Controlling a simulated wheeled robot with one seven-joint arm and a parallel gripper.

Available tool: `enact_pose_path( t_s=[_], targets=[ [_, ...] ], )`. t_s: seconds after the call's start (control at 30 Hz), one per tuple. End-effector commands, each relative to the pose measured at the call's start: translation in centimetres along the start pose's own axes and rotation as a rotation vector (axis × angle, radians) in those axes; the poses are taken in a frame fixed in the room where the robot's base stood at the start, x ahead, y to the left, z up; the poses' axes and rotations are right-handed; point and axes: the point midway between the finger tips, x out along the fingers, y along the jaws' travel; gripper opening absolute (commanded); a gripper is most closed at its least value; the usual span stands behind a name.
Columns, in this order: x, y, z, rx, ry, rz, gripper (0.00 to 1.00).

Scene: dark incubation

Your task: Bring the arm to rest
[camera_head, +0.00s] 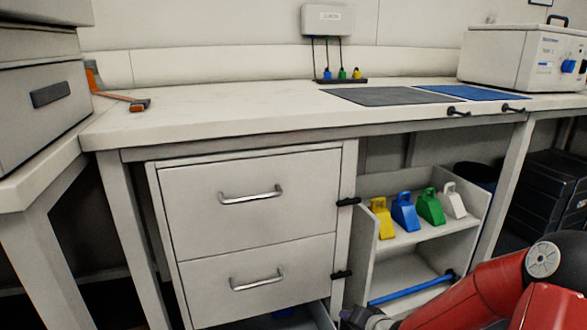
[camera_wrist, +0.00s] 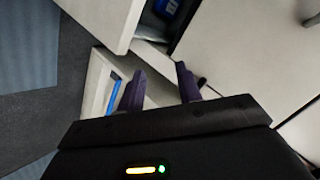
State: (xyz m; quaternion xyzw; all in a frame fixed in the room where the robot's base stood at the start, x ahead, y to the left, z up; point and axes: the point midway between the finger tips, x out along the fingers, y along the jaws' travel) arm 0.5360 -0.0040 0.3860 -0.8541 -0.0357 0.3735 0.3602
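My gripper (camera_wrist: 160,78) shows in the wrist view as two dark fingers held apart, with nothing visible between them. In the head view, my red arm (camera_head: 500,290) reaches in from the lower right. Its dark end (camera_head: 362,318) is low, in front of the cabinet and partly cut off by the bottom edge. A blue bar (camera_head: 410,288) lies across the lower shelf compartment, close to my arm. A blue strip (camera_wrist: 115,95) shows beside the left finger in the wrist view.
A drawer (camera_head: 300,318) stands open at the bottom, with something blue inside, beside my gripper. The white drawer cabinet (camera_head: 250,180) has two shut drawers above it. Yellow, blue, green and white handled blocks (camera_head: 403,212) stand on the upper shelf. The bench top (camera_head: 230,105) overhangs.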

Motion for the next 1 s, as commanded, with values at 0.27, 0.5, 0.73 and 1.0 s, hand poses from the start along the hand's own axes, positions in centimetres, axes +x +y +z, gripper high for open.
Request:
enact_pose_path(
  t_s=[0.27, 0.5, 0.73, 1.0],
  targets=[
    [-8.6, -2.3, -2.2, -0.363, -0.079, 0.361, 0.35],
    [-18.6, -6.7, -3.0, -0.513, -0.104, 0.545, 0.35],
    [-28.5, -11.1, -0.6, -0.565, -0.148, 0.563, 0.35],
    [-35.3, -13.3, 3.4, -0.593, -0.225, 0.463, 0.35]
  ],
)
